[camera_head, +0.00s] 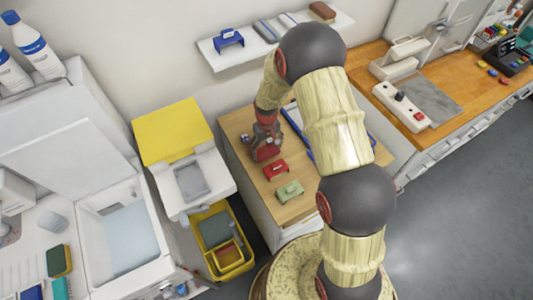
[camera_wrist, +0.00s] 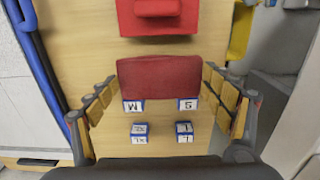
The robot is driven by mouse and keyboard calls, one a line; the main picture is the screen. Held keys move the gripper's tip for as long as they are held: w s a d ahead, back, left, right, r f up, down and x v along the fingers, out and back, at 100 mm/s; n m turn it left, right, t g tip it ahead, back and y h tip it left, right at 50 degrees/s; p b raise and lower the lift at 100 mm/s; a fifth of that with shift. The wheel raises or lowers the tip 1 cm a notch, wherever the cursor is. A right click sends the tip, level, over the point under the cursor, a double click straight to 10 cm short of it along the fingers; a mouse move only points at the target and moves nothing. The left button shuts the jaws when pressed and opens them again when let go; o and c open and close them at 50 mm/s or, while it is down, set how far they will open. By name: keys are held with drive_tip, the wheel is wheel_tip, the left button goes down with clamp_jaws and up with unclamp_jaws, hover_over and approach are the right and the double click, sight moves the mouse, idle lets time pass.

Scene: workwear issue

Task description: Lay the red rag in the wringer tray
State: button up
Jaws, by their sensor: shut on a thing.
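A dark red folded cloth, which looks like the red rag (camera_wrist: 160,78), lies between the fingers of my gripper (camera_wrist: 165,100) in the wrist view. The fingers press on its left and right edges. In the head view my gripper (camera_head: 265,152) is low over the wooden table, and the rag is hard to tell apart from its red parts. A shallow grey tray (camera_head: 192,181), which looks like the wringer tray, is on the white and yellow stand to the left of the table. It appears empty.
A red handled block (camera_head: 276,170) and a green one (camera_head: 289,191) are on the table (camera_head: 238,122). Small lettered blocks (camera_wrist: 187,128) show below the rag. A blue-edged thing (camera_head: 299,132) is behind my arm. A yellow bin (camera_head: 228,255) and a sink (camera_head: 127,235) are left.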

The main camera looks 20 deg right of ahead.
drive_tip(key=shift+f, duration=1.3)
drive_tip(key=shift+s, duration=0.1)
drive_tip(key=shift+f, duration=0.15)
drive_tip(key=o, duration=1.2)
drive_tip(key=shift+o, duration=0.2)
